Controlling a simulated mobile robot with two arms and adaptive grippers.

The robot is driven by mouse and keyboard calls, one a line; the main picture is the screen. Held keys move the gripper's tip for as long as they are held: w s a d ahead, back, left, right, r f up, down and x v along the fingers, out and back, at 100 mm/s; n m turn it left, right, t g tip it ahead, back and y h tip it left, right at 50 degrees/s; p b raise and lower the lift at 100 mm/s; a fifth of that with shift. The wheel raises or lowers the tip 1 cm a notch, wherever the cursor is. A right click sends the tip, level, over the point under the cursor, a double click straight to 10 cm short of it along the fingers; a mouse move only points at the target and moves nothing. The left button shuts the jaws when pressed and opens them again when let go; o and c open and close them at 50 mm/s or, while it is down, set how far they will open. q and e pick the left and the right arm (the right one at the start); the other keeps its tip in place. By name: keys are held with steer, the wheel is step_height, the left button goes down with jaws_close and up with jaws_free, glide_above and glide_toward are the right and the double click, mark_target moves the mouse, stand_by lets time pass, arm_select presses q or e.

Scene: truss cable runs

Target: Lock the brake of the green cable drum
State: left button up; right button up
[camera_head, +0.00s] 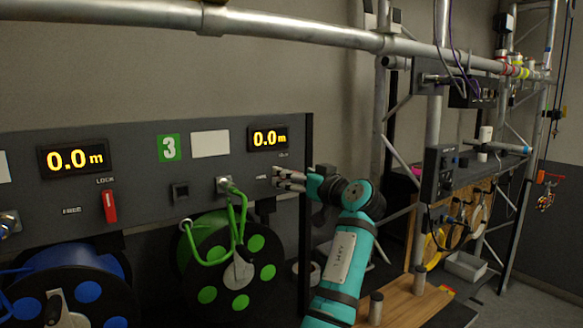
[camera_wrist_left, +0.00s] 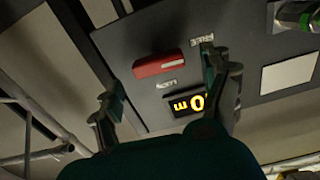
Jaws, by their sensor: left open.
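The green cable drum (camera_head: 205,255) sits below panel section 3 with green cable on it. In the left wrist view its red brake lever (camera_wrist_left: 160,65) lies flat, parallel to the upside-down display, with one end towards the FREE label (camera_wrist_left: 202,38). The LOCK label (camera_wrist_left: 168,85) is between the lever and the display. My left gripper (camera_head: 290,180) is at the right end of the panel and hides this lever in the head view. In the left wrist view it (camera_wrist_left: 160,90) is open, its fingers apart to either side of the lever. My right gripper is not in view.
The dark panel (camera_head: 140,185) carries 0.0 m displays (camera_head: 269,138) and a cable connector (camera_head: 224,184). A second red lever (camera_head: 109,206) stands upright above the blue drum (camera_head: 65,285). A truss pipe (camera_head: 290,28) crosses above. A wooden board (camera_head: 405,305) is at lower right.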

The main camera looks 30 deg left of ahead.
arm_select(q)
steer(key=shift+x, duration=1.1)
steer(key=shift+c, duration=0.9)
steer(key=c, duration=1)
